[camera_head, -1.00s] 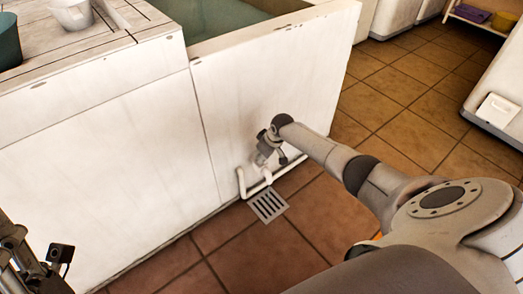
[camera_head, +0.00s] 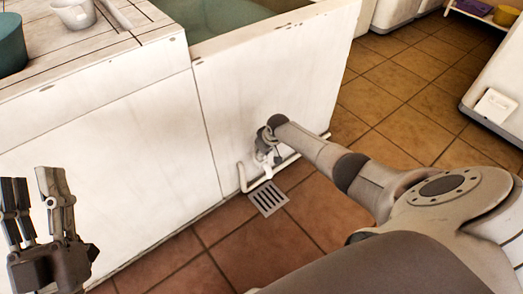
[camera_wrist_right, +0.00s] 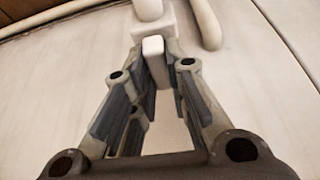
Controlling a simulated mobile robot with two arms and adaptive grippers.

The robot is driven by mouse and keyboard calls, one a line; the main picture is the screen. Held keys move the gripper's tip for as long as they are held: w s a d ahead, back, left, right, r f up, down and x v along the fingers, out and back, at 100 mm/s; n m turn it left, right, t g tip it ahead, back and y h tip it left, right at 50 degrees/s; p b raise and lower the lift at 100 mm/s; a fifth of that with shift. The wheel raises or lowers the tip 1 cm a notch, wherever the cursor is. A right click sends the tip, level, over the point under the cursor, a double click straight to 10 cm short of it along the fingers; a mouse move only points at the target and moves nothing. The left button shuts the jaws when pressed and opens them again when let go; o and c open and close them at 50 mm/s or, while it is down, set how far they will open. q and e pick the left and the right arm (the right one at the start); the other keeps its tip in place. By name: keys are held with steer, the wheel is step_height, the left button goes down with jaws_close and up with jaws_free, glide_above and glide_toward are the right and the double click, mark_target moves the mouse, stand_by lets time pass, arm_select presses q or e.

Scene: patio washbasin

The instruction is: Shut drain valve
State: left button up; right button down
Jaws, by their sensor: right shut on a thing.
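The drain valve (camera_wrist_right: 150,28) is a white fitting on the basin's front wall, joined to white pipework (camera_head: 242,178) low down in the head view. Its pale, block-like handle (camera_wrist_right: 154,48) sits between the fingertips of my right gripper (camera_wrist_right: 160,68), which is shut on it. In the head view my right gripper (camera_head: 264,140) is small and partly hidden by its own wrist, so the handle's exact angle is hard to tell there. My left gripper (camera_head: 32,183) is empty at the lower left, fingers upward and apart, well away from the valve.
The white washbasin (camera_head: 275,70) holds greenish water (camera_head: 215,17). A metal floor grate (camera_head: 270,199) lies below the pipe. A white cup (camera_head: 75,14) and a teal tub (camera_head: 10,45) stand on the ledge. Tiled floor to the right is clear.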

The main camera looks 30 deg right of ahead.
steer(key=c, duration=1.4)
jaws_free()
steer(key=shift+v, duration=6)
